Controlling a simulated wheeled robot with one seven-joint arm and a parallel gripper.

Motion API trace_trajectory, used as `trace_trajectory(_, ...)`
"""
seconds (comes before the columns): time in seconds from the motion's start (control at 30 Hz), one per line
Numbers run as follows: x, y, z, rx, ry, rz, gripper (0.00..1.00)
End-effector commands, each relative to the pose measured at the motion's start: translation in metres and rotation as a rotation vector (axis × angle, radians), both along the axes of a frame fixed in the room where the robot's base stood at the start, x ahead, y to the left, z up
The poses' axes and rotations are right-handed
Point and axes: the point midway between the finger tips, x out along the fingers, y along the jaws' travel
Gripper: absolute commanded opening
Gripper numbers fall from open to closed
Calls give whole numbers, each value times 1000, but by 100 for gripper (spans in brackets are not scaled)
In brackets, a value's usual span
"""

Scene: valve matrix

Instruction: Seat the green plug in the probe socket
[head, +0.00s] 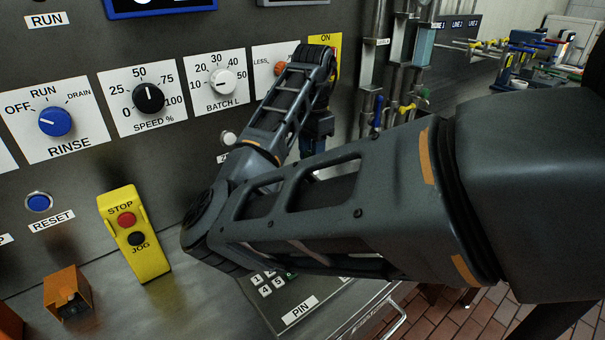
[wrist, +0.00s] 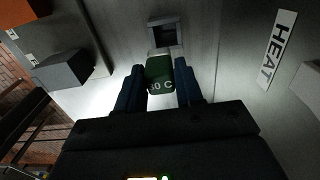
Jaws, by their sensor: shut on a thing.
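The green plug (wrist: 160,76), with white lettering ending in "0 C", shows in the wrist view. My gripper (wrist: 161,67) is shut on it, one blue finger on each side. A square, dark-centred socket (wrist: 167,34) in the grey panel lies just beyond the plug's far end, in line with it or nearly so. A gap appears to remain between them; its depth is hard to judge. In the head view my own arm hides the plug and the socket.
A "HEAT" label (wrist: 275,48) is right of the socket, and a grey box (wrist: 64,70) juts out at left. In the head view, the panel carries a rinse knob (head: 55,121), a speed knob (head: 148,98) and a yellow stop/jog box (head: 133,233). Pipes with valves stand at right.

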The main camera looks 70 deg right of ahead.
Motion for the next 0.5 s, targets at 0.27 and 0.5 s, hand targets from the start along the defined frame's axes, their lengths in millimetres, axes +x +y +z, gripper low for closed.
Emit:
trace_trajectory(0.27,19,9,-14,0,1,-1,5)
trace_trajectory(0.5,19,9,-42,1,2,1,5)
